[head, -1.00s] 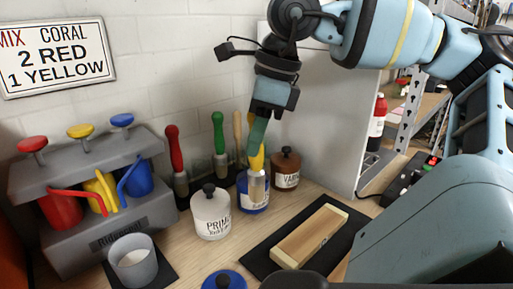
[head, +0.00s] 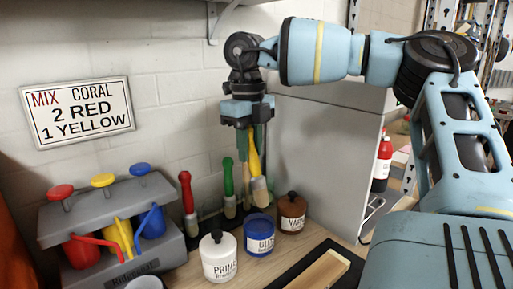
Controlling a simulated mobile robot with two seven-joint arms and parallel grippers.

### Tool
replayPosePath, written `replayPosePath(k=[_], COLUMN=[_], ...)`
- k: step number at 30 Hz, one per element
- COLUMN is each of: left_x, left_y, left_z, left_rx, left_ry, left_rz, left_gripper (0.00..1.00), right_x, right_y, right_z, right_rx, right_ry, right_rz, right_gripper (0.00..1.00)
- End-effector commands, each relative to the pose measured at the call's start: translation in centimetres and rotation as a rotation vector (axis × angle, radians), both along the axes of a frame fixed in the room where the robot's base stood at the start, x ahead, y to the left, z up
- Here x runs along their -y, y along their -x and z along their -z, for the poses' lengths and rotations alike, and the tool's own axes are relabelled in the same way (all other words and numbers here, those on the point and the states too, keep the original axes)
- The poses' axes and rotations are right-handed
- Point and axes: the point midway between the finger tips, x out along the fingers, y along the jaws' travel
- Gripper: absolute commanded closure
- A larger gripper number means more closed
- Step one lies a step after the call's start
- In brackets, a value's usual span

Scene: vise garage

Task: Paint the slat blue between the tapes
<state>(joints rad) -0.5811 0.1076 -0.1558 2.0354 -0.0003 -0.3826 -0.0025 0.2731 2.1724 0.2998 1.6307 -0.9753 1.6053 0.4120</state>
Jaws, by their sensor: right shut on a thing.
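My right gripper (head: 250,140) is shut on a brush with a yellow handle (head: 254,160). The brush hangs steeply, its pale lower end (head: 260,188) above the blue jar (head: 259,237) and apart from it. I cannot make out the colour of the bristle tip. The jar is open, and its label is only partly readable. The wooden slat (head: 324,272) lies on a dark mat (head: 290,274) at the bottom edge, partly cut off. The tapes are not clear in this view. My left gripper is not in view.
A white primer jar (head: 219,262) and a brown varnish jar (head: 291,214) flank the blue jar. Red-handled (head: 188,200) and green-handled (head: 229,185) brushes stand behind. A grey paint dispenser (head: 110,225) is at left. A grey panel (head: 325,150) rises at right.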

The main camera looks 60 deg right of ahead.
Motion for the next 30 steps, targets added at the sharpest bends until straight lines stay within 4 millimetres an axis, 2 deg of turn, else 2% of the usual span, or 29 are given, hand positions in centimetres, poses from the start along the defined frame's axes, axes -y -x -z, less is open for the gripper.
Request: replayPosePath(k=[8, 19, 30], left_x=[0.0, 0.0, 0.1], left_y=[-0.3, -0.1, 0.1], left_z=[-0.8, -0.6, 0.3], left_rx=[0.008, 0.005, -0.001], left_ry=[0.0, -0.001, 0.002], left_rz=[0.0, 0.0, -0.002], left_gripper=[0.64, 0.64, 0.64], right_x=[0.8, 0.8, 0.9], right_y=[-1.1, -1.3, -1.3], right_z=[-0.4, -0.2, 2.3], right_rx=[-0.046, -0.054, -0.055], right_ry=[-0.013, -0.015, -0.015], right_rz=[0.099, 0.113, 0.111], right_gripper=[0.97, 0.97, 0.97])
